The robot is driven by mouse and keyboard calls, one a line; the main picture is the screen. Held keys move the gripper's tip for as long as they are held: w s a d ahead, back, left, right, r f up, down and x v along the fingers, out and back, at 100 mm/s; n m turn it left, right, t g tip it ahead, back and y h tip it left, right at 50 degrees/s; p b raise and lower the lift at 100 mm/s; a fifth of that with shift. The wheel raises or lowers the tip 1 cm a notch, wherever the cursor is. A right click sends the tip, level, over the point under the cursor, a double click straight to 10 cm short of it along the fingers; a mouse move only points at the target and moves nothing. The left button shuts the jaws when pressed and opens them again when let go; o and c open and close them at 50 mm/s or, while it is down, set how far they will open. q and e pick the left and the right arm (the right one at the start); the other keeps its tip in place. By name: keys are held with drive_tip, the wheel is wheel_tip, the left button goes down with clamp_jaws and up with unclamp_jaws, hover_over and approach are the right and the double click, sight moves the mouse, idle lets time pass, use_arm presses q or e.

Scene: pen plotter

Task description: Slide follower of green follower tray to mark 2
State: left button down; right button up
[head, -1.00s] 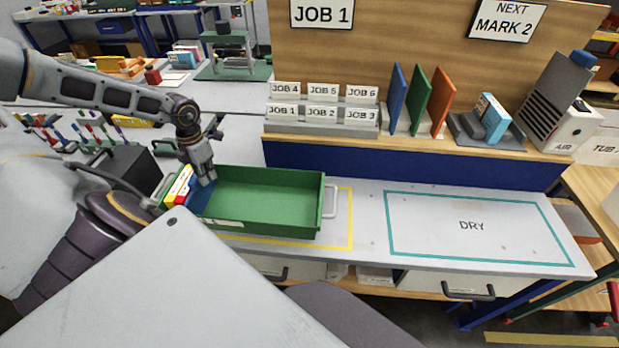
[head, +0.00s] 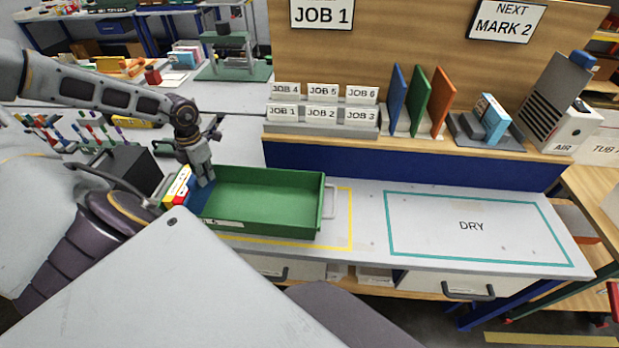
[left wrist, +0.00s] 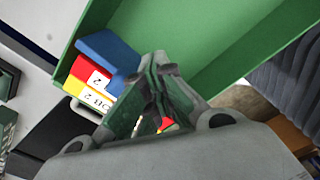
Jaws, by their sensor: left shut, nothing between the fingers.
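The green follower tray (head: 262,196) stands on the bench inside a yellow outline, with a white handle at its right end. Its follower looks to be the blue plate (head: 200,196) near the left end; it also shows in the left wrist view (left wrist: 108,52). Red, yellow and white cards (head: 179,189) are packed left of the blue plate. My left gripper (head: 207,183) points down into the tray at the blue plate, shut and empty. In the left wrist view its fingertips (left wrist: 158,62) are together beside the plate; whether they touch it is unclear. My right gripper is not in view.
Most of the tray, right of the blue plate, is empty. A sign (head: 506,22) reads "NEXT MARK 2". A teal "DRY" outline (head: 472,226) lies clear at right. Job card holders (head: 321,116) stand behind the tray. A dark box (head: 125,165) is at left.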

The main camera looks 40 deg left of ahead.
use_arm(q)
drive_tip(key=shift+w+d, duration=0.3)
drive_tip(key=shift+d, duration=0.15)
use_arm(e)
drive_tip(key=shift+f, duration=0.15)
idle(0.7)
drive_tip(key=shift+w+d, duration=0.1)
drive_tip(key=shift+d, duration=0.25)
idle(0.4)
